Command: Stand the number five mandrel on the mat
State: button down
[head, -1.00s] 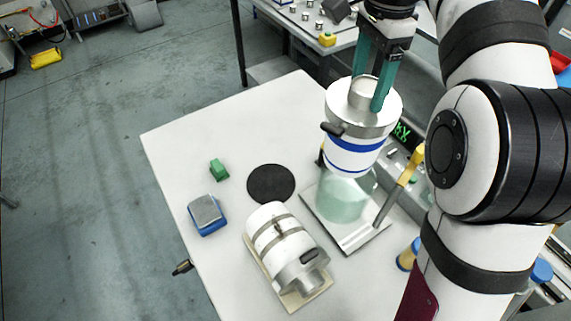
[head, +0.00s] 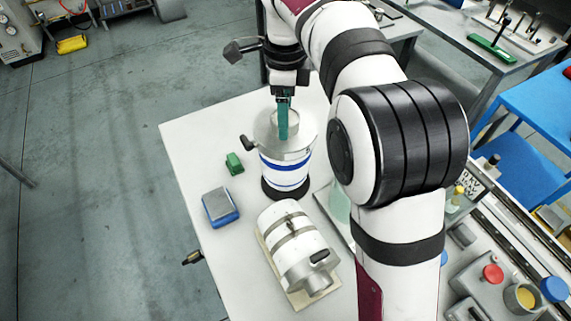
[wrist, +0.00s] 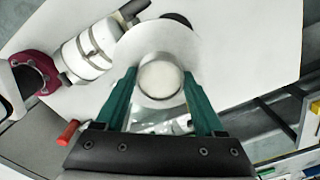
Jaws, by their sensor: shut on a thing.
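A white mandrel with blue bands (head: 285,172) and a wide metal top flange hangs upright from my gripper (head: 283,136). My gripper's green fingers are shut on the round metal neck at its top; in the wrist view the fingers (wrist: 160,95) stand on both sides of that neck, above the pale flange (wrist: 158,40). The round black mat (head: 268,192) shows under and around the mandrel's lower end, mostly hidden by it. I cannot tell whether the mandrel touches the mat. The mandrel's number is not readable.
A second white mandrel with grey bands (head: 297,245) lies on a cradle, close in front of the mat. A green block (head: 234,163) and a blue-and-grey block (head: 220,206) are to the left. A pale glass jar (head: 340,207) is partly behind my arm. The white table's (head: 190,150) far-left part is clear.

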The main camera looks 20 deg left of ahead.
notch_tip(320, 180, down, 8)
jog(key=shift+f, duration=0.1)
dwell(0.4)
grip_release()
notch_tip(320, 180, up, 12)
jog(key=shift+r, duration=0.1)
jog(key=s+d+r+n, duration=0.1)
jog(key=s+d+n, duration=0.2)
jog(key=s+d, duration=0.5)
jog(key=s+d+f+n+y, duration=0.1)
jog(key=s+d+f+n, duration=0.2)
jog(key=s+d, duration=0.3)
jog(key=s+d+f+n, duration=0.4)
jog(key=s+d+f, duration=0.1)
jog(key=s, duration=0.8)
jog(key=shift+d+f+y, duration=0.4)
jog(key=shift+f, duration=0.1)
